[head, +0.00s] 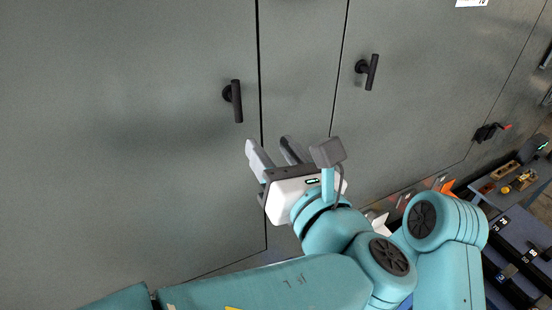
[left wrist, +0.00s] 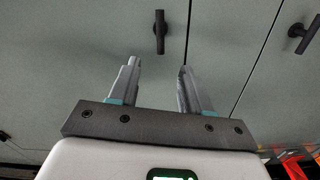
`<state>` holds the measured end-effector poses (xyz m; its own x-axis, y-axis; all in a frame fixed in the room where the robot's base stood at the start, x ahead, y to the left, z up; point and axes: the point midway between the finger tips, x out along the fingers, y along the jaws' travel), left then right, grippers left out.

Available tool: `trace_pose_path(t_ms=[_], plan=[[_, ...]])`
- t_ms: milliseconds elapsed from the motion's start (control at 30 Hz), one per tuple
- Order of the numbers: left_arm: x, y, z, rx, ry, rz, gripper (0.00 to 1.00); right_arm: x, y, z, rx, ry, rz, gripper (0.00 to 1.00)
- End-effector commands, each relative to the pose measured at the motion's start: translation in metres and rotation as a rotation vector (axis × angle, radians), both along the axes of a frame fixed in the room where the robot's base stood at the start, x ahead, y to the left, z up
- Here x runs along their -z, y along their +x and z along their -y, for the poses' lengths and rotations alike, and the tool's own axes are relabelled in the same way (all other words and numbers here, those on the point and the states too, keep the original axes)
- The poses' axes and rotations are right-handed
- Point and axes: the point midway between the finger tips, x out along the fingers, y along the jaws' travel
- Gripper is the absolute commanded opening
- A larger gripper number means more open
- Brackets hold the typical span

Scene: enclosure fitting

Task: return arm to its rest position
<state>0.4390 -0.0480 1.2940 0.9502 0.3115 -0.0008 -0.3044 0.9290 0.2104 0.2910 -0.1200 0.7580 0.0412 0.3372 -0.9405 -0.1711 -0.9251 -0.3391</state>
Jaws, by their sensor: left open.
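My left gripper (head: 270,149) is open and empty in front of the grey cabinet doors in the head view. Its two grey fingers stand apart in the left wrist view (left wrist: 158,78), with nothing between them. A black door handle (head: 236,102) is above and left of the fingertips in the head view. It also shows at the top of the left wrist view (left wrist: 160,32). A second black handle (head: 371,72) is on the door to the right, apart from the gripper. My left arm fills the lower middle of the head view. My right gripper does not show.
The grey cabinet (head: 120,130) spans most of the head view, its doors closed. At the right are a handle with a red part (head: 490,132), a bench with small yellow parts (head: 518,181) and dark blue numbered drawers (head: 510,238). An orange item (head: 447,187) is low beside the cabinet.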

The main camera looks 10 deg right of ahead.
Motion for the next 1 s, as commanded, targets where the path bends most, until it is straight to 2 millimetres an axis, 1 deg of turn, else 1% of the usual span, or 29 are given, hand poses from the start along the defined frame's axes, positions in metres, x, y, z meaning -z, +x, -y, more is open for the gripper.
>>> trace_pose_path(t_ms=[100,467,567,633,667,767,800,867,900,967,1000], plan=[[0.000,-0.005,0.002,0.001,0.000,0.001,0.48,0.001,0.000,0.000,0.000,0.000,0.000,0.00],[0.000,-0.005,0.002,0.001,0.000,0.000,0.48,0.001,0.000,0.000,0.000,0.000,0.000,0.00],[0.007,-0.002,0.000,-0.001,-0.005,-0.019,0.48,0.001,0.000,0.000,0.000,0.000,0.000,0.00],[0.028,0.007,-0.005,-0.008,-0.027,-0.075,0.48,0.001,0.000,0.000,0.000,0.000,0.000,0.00],[0.043,0.011,-0.008,-0.013,-0.042,-0.113,0.48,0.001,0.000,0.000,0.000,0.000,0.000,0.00],[0.110,0.027,-0.026,-0.053,-0.138,-0.285,0.48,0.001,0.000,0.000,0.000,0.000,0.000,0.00],[0.143,0.030,-0.035,-0.082,-0.195,-0.370,0.48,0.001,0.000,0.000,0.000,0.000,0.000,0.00],[0.193,0.030,-0.050,-0.140,-0.298,-0.494,0.48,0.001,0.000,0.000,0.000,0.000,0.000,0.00],[0.225,0.026,-0.061,-0.191,-0.377,-0.573,0.48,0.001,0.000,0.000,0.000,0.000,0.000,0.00],[0.273,0.014,-0.076,-0.287,-0.511,-0.688,0.48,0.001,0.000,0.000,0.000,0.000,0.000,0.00],[0.303,0.003,-0.085,-0.363,-0.612,-0.759,0.48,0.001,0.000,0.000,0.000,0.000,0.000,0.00]])
